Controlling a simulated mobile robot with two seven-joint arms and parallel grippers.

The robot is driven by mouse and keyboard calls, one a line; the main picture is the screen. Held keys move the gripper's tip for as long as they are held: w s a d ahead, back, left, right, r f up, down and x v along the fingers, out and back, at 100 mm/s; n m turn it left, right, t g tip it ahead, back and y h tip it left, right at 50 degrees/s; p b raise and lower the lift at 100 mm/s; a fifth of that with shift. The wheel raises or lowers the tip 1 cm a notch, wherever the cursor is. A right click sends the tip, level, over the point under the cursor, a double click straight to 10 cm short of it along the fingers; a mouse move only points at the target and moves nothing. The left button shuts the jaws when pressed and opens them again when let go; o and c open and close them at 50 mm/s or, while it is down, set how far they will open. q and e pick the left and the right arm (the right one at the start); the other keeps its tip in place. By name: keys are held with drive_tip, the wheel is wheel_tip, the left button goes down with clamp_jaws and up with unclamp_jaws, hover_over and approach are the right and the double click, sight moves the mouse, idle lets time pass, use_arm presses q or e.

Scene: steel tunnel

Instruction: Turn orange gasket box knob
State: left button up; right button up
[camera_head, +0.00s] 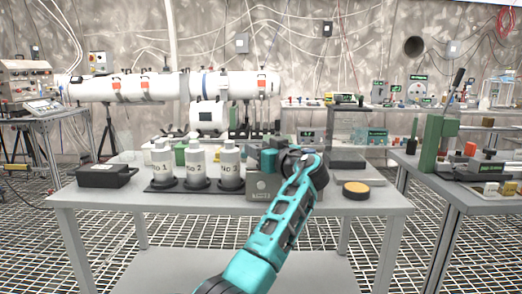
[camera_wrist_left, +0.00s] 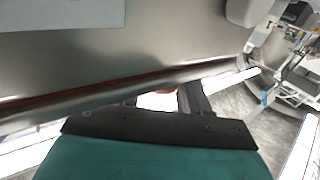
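A grey metal box (camera_head: 258,190) stands on the near table, partly hidden behind my left arm. My left gripper (camera_head: 298,162) is at the top of this box, and its fingertips are hidden in the head view. In the left wrist view a large grey metal surface (camera_wrist_left: 130,45) fills the top, close to the gripper's dark base. A small orange-brown patch (camera_wrist_left: 167,90) shows just past that base; I cannot tell whether it is the orange knob. No orange knob shows clearly in the head view. Whether the left fingers are open or shut is hidden. My right gripper is not in view.
Three white labelled bottles (camera_head: 195,165) stand left of the box on a dark base. A black case (camera_head: 106,176) lies at the table's left. A round black item with a yellow top (camera_head: 355,190) is on the right. Another table (camera_head: 460,190) stands further right.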

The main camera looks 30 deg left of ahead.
use_arm(q)
drive_tip(key=shift+o, duration=1.3)
drive_tip(key=p+v, duration=0.1)
drive_tip(key=v, duration=1.2)
drive_tip(key=shift+p, duration=0.4)
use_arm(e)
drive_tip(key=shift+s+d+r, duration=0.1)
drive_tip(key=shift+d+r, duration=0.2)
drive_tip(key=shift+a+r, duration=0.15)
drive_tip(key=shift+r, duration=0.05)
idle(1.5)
